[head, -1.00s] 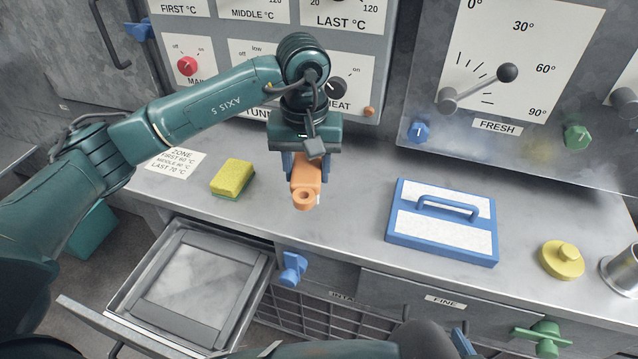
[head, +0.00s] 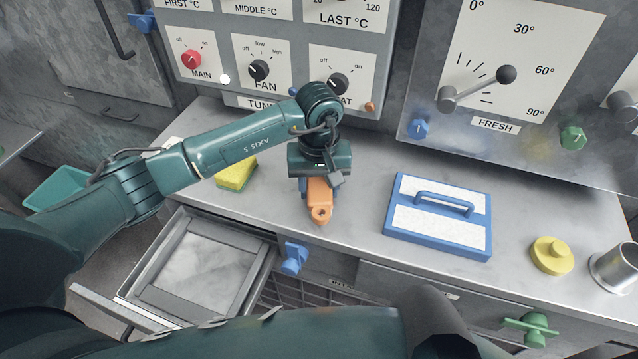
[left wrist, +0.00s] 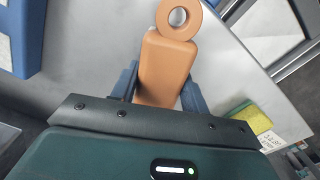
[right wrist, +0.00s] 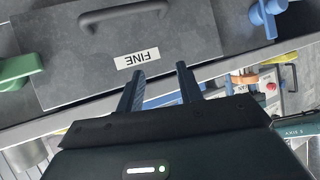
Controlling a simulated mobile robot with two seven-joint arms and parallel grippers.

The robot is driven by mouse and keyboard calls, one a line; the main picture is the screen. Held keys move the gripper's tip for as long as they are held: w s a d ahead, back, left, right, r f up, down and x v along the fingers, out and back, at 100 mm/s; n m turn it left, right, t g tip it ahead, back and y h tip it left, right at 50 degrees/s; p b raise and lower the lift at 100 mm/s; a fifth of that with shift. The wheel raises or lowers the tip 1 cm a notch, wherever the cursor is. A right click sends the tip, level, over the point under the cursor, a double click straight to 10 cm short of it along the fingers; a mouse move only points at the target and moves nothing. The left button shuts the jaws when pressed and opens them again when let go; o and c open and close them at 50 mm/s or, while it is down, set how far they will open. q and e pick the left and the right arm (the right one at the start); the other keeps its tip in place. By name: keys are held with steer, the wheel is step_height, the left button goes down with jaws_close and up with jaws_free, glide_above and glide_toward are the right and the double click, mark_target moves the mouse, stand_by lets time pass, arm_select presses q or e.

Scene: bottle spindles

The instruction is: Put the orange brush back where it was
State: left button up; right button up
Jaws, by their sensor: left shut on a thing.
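The orange brush (head: 319,202) is in my left gripper (head: 320,188), over the grey counter (head: 350,165) left of the blue-framed float. Its ringed end points toward the counter's front edge. In the left wrist view the brush (left wrist: 168,65) sits between both blue fingers. Its far end is hidden by the gripper, and I cannot tell whether it touches the counter. My right gripper (right wrist: 160,72) is open and empty in the right wrist view, in front of a drawer labelled FINE (right wrist: 130,50).
A yellow sponge (head: 236,174) lies left of the brush, partly behind my left forearm. The blue float (head: 438,215), a yellow knobbed disc (head: 551,256) and a metal cup (head: 616,266) stand to the right. An open drawer (head: 200,265) juts out below. The control panel (head: 290,60) rises behind.

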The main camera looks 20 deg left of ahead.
mark_target(319, 184)
arm_select(q)
steer(key=shift+f+b, duration=0.15)
steer(key=shift+b, duration=0.15)
steer(key=o, duration=1)
steer(key=shift+o, duration=0.2)
steer(key=shift+r+p, duration=0.4)
steer(key=shift+p, duration=0.05)
step_height(319, 184, up, 12)
steer(key=b, duration=0.1)
steer(key=shift+f, duration=0.15)
